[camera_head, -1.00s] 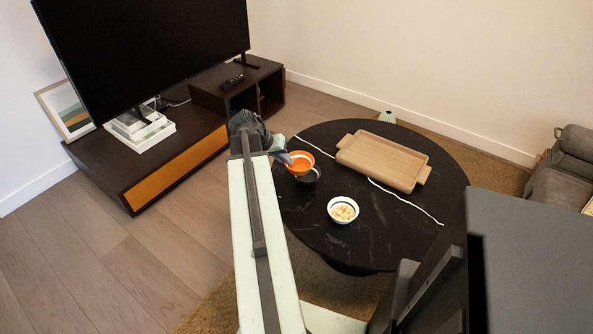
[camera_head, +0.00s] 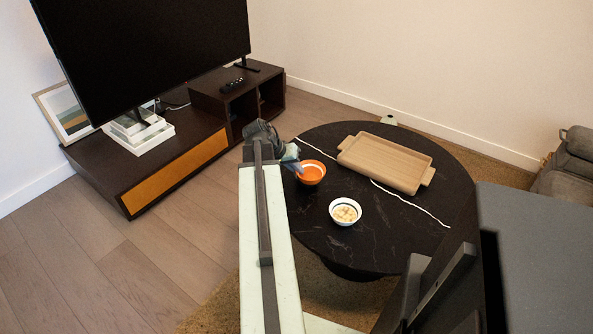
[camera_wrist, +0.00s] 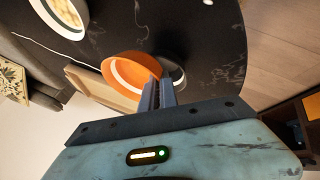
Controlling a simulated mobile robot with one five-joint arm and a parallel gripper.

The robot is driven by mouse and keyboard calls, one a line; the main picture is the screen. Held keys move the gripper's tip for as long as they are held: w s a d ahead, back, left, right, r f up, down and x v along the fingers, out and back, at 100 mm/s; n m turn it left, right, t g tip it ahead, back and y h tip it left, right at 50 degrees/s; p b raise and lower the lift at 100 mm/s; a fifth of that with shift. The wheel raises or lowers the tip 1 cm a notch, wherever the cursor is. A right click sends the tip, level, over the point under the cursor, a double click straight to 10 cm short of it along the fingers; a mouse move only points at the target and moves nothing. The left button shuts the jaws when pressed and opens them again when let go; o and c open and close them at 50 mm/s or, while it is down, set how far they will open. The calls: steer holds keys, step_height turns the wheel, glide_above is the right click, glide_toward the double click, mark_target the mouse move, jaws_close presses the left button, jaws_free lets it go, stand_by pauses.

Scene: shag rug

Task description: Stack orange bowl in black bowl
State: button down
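The orange bowl (camera_head: 311,172) is over the left part of the round black table in the head view. My gripper (camera_head: 297,166) is at its left rim. In the wrist view the fingers (camera_wrist: 157,92) are close together on the rim of the orange bowl (camera_wrist: 127,72), so my gripper looks shut on it. The black bowl (camera_wrist: 178,77) shows partly behind the fingers and beside the orange bowl in the wrist view. In the head view the orange bowl hides most or all of it. I cannot tell whether the two bowls touch.
A white bowl with pale pieces (camera_head: 345,211) stands on the black table (camera_head: 405,222) in front of the orange bowl. A wooden tray (camera_head: 386,162) lies behind and to the right. A low TV bench (camera_head: 175,174) is at the left. The table's front right is clear.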

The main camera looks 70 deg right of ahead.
steer(key=c, duration=2.1)
jaws_free()
steer(key=shift+f, duration=0.3)
steer(key=o, duration=0.5)
steer(key=p+v, duration=1)
steer(key=v, duration=0.3)
steer(key=shift+d+p, duration=0.2)
steer(key=shift+p, duration=0.1)
steer(key=shift+s, duration=0.15)
